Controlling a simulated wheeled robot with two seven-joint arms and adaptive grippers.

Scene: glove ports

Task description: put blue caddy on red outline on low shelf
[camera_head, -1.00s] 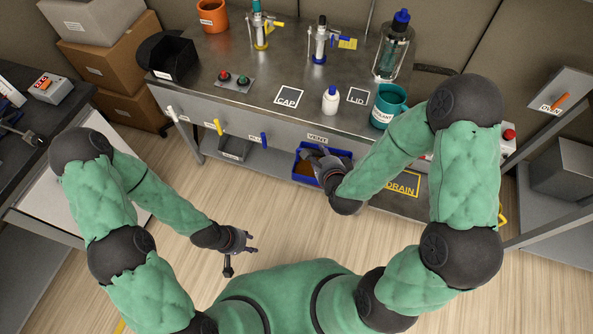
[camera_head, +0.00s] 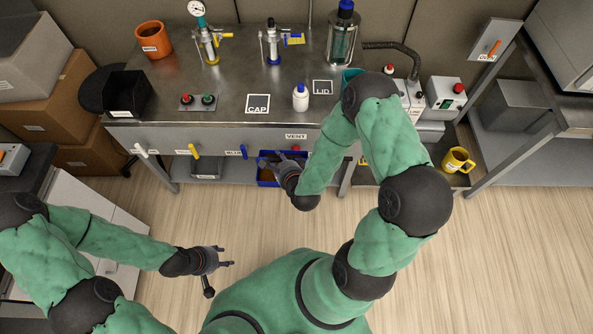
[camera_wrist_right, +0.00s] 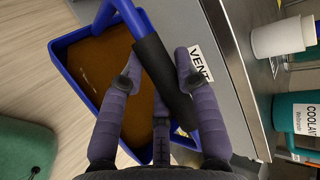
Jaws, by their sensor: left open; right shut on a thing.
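The blue caddy (camera_head: 263,180) is an open tray with a brown inside, at the front of the bench below the VENT label. It also shows in the right wrist view (camera_wrist_right: 66,62), with its blue handle and black grip sleeve. My right gripper (camera_head: 287,163) is shut on the handle; in the wrist view its fingers (camera_wrist_right: 160,75) lie on both sides of the black sleeve. I cannot tell whether the caddy touches the shelf below. The low shelf (camera_head: 236,172) shows partly under the bench. No red outline is visible. My left gripper (camera_head: 229,264) is open and empty above the floor.
The bench (camera_head: 215,108) carries a white bottle (camera_head: 300,97), a black bin (camera_head: 127,93) and pump fittings. Coloured valve handles, including a yellow one (camera_head: 194,150), stick out along its front. A yellow mug (camera_head: 457,160) stands low at the right. The floor in front is clear.

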